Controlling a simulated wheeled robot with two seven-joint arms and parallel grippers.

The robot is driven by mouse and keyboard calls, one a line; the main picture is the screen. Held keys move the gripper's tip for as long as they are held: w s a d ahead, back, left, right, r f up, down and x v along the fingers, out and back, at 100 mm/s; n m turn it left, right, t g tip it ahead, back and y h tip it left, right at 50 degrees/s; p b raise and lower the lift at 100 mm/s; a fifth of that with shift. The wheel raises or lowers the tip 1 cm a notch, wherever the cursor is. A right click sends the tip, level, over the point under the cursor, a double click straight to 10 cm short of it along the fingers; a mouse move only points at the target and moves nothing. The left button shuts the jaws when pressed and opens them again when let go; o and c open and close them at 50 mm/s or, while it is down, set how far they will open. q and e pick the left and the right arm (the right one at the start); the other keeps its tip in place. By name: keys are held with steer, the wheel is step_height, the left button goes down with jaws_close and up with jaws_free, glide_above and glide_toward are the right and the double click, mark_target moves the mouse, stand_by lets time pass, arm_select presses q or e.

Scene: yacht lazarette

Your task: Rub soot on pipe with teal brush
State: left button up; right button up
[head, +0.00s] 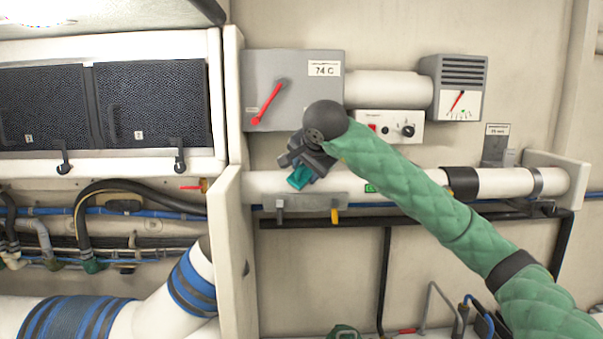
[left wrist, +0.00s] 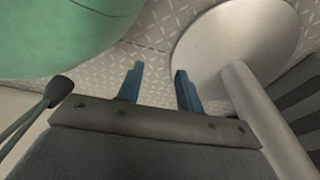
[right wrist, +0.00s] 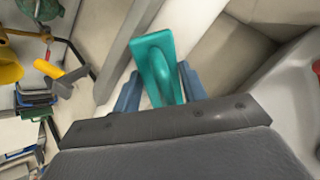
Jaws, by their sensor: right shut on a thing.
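The teal brush (head: 300,177) is held in my right gripper (head: 304,163), in front of the left part of the white pipe (head: 410,184). In the right wrist view the brush (right wrist: 155,62) sits between the two blue fingers, which are shut on it. I cannot tell whether the brush touches the pipe. The pipe runs level along the wall; a dark band (head: 461,183) circles it on the right. I cannot make out soot; the gripper and green sleeve hide part of the pipe. My left gripper (left wrist: 158,88) is open and empty, with its fingers apart above a diamond-plate floor.
A grey box with a red lever (head: 268,100), a switch panel (head: 392,128) and a gauge (head: 461,88) are above the pipe. A grey hook plate (head: 300,204) with a yellow hook (head: 335,215) is below. A cream partition (head: 228,245) stands to the left.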

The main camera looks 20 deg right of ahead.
mark_target(291, 175)
steer(key=shift+s+d+f+b, duration=0.1)
steer(key=shift+s+d+b, duration=0.1)
steer(key=shift+d+b, duration=0.4)
steer(key=shift+s+d+f+b, duration=0.1)
steer(key=shift+s+d+b, duration=0.05)
steer(key=shift+d, duration=0.7)
steer(key=shift+s+d+b, duration=0.2)
steer(key=shift+d+b, duration=0.2)
steer(key=shift+d, duration=0.35)
steer(key=shift+s+d+b, duration=0.2)
steer(key=shift+d+b, duration=0.05)
steer(key=shift+d, duration=0.3)
steer(key=shift+s+d+b, duration=0.15)
steer(key=shift+d+b, duration=0.05)
steer(key=shift+d, duration=0.35)
steer(key=shift+r, duration=0.1)
steer(key=shift+w+a, duration=0.25)
steer(key=shift+a, duration=0.6)
steer(key=shift+w+a, duration=0.25)
steer(key=shift+a, duration=0.6)
steer(key=shift+a, duration=0.15)
steer(key=shift+w+a+b, duration=0.2)
steer(key=shift+w+a, duration=0.1)
steer(key=shift+a, duration=0.75)
steer(key=shift+w+a+b, duration=0.15)
steer(key=shift+w+a, duration=0.2)
steer(key=shift+a, duration=0.75)
steer(key=shift+w+a+b, duration=0.2)
steer(key=shift+w+a, duration=0.1)
steer(key=shift+a, duration=0.75)
